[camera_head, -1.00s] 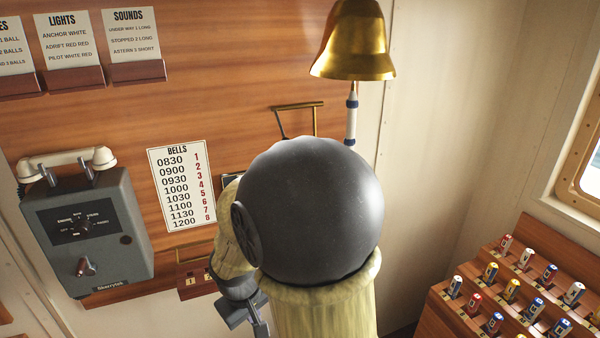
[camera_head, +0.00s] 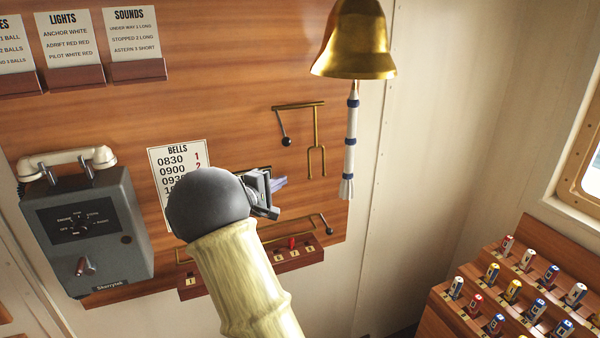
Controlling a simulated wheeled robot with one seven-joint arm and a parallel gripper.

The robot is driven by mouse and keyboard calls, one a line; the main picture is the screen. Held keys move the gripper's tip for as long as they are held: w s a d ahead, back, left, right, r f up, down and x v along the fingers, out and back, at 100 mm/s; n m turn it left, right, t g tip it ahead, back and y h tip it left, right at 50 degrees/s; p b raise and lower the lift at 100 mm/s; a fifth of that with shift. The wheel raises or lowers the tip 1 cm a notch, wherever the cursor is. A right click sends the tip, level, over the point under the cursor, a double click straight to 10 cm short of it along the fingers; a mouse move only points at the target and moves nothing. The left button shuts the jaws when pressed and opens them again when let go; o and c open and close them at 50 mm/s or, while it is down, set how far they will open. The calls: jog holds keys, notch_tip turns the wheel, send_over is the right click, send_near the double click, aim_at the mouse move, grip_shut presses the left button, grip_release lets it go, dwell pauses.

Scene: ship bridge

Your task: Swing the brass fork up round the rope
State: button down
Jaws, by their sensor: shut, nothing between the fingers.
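The brass fork (camera_head: 316,152) hangs tines down from the right part of a short brass bar (camera_head: 297,104) on the wooden wall panel. The rope (camera_head: 350,140) is white with blue bands. It hangs below the brass bell (camera_head: 354,45), just right of the fork, and the two appear apart. My gripper (camera_head: 281,182) is left of and below the fork's tines, clear of both fork and rope. Its fingers look closed and empty, though my wrist partly hides it.
A black-knobbed lever (camera_head: 286,136) hangs left of the fork. A brass rail (camera_head: 318,220) and a small wooden numbered block (camera_head: 295,256) are below my gripper. A grey telephone (camera_head: 90,230) is at left, and a rack of coloured pegs (camera_head: 520,290) at lower right.

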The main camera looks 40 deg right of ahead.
jog(key=shift+d, duration=0.15)
jog(key=p+x, duration=0.5)
jog(key=x, duration=0.4)
jog(key=shift+d+p, duration=0.3)
jog(key=shift+d, duration=0.15)
jog(key=shift+w+a+f, duration=0.1)
jog(key=shift+w, duration=0.05)
